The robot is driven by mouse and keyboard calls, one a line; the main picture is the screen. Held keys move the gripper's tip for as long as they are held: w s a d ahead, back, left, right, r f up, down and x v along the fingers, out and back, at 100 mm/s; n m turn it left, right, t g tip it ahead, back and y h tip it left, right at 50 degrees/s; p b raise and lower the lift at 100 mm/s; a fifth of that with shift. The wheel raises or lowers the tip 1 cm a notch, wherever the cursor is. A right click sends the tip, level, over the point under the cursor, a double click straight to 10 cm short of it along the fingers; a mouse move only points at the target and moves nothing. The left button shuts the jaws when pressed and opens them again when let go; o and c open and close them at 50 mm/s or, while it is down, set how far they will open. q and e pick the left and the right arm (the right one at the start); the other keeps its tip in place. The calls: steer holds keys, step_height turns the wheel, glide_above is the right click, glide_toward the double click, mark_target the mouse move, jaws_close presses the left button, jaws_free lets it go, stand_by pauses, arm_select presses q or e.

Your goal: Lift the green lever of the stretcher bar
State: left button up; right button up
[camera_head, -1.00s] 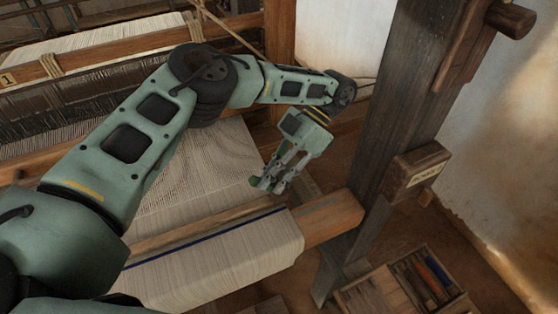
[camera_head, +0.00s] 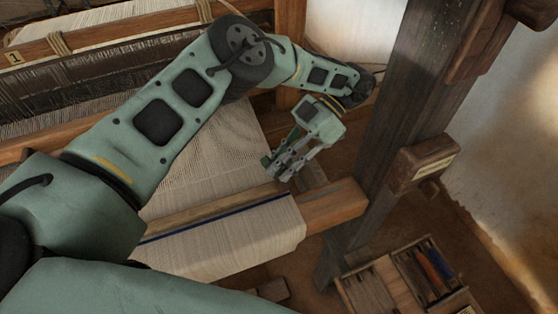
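My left arm reaches in from the left over the loom. My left gripper (camera_head: 277,170) points down and to the left at the right edge of the woven cloth (camera_head: 205,165). A small dark green piece (camera_head: 267,161) shows at its fingertips. I cannot tell whether it is the stretcher bar's lever or part of a finger. The fingers look close together, and whether they are shut on anything is unclear. The stretcher bar itself is not clearly visible, and my arm covers part of the cloth. My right gripper is not in view.
The wooden cloth beam (camera_head: 335,204), wrapped in cloth, lies just in front of the gripper. A dark upright post (camera_head: 400,120) with a labelled wooden block (camera_head: 424,165) stands to the right. A wooden tray (camera_head: 408,249) with coloured items sits at lower right.

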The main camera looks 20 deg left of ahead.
arm_select(q)
steer(key=o, duration=0.3)
steer(key=shift+r, duration=4.95)
